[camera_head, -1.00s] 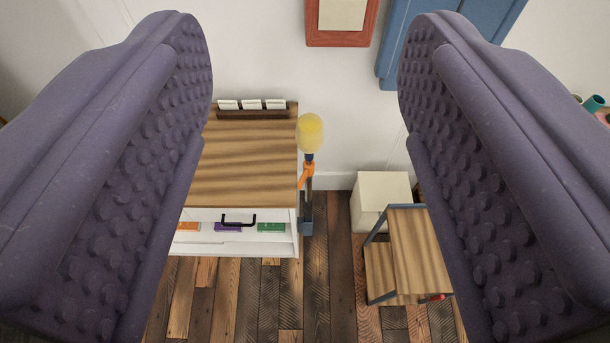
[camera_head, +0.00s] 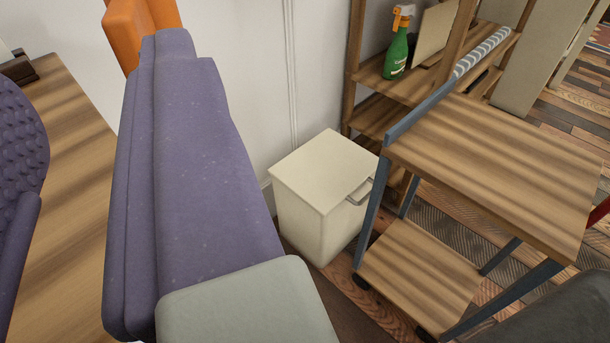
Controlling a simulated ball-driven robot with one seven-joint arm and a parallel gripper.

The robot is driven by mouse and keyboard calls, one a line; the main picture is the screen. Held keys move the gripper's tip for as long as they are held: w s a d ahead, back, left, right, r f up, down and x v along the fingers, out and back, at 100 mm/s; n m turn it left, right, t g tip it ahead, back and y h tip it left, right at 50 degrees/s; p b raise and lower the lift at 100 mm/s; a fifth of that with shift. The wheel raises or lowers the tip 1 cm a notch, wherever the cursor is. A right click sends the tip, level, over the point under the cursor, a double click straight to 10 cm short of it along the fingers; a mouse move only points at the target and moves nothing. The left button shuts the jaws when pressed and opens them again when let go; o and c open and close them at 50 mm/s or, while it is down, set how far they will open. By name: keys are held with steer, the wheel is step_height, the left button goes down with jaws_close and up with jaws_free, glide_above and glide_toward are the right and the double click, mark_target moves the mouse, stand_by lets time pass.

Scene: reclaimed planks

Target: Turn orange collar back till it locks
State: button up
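My gripper (camera_head: 92,110) is at the left of the view, its two purple fingers apart. The left finger is cut off by the left picture edge. The other finger stands large and close, with the wooden desk top showing in the gap. An orange part (camera_head: 125,30), perhaps the collar, shows at the top left, partly behind that nearer finger's tip. I cannot tell whether the finger touches it. The yellow head and the rest of the pole are out of view.
The wooden desk top (camera_head: 70,190) lies at the left. A cream box (camera_head: 325,170) with a handle stands against the wall. A wooden cart (camera_head: 500,165) stands on the right. Behind it, a shelf (camera_head: 385,90) holds a green spray bottle (camera_head: 397,52). Plank floor shows between the box and cart.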

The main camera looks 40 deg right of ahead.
steer(key=x, duration=0.2)
steer(key=b+x, duration=0.1)
steer(key=x, duration=0.1)
steer(key=f+b+x, duration=0.1)
steer(key=x, duration=0.2)
steer(key=shift+d, duration=0.4)
steer(key=shift+r, duration=0.1)
steer(key=shift+c, duration=0.4)
jaws_close()
